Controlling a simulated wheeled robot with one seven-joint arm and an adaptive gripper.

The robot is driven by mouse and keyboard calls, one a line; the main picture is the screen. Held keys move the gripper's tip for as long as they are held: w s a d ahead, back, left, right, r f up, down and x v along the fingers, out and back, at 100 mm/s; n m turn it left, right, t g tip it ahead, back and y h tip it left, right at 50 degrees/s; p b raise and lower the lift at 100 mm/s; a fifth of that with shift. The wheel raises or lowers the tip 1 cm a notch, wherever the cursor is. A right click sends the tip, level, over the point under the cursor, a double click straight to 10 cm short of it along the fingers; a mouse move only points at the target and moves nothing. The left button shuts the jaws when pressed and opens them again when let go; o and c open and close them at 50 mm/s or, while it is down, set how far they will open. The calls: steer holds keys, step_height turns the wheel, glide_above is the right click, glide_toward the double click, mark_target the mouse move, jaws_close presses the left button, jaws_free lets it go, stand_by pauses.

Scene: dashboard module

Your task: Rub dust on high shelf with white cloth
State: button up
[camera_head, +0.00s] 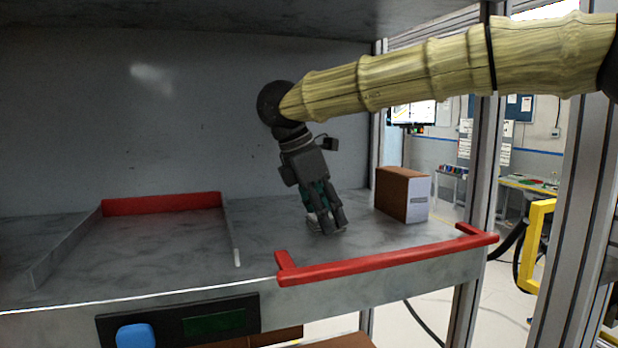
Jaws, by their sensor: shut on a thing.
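My gripper (328,227) points down at the grey shelf (275,240), its fingertips at or just above the surface. It is shut on what looks like the white cloth (311,219), of which only a small pale bit shows beside the fingers. The fingers hide the rest. Dark, smudgy patches that may be dust spread over the shelf top. I cannot tell whether the cloth touches the shelf.
A brown and white box (403,194) stands on the shelf right of my gripper. A red rail (375,262) runs along the front right edge. A red-backed tray section (160,203) lies at left. Metal posts stand at right. The shelf between the tray and gripper is clear.

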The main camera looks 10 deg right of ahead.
mark_target(311, 216)
steer(key=shift+s+a, duration=0.15)
steer(key=shift+a, duration=1.35)
steer(key=shift+a+r, duration=0.15)
steer(key=shift+a, duration=0.15)
step_height(311, 216, up, 5)
steer(key=shift+r+p, duration=0.2)
steer(key=shift+p, duration=0.95)
steer(key=shift+d+r, duration=0.1)
steer(key=shift+r, duration=1.05)
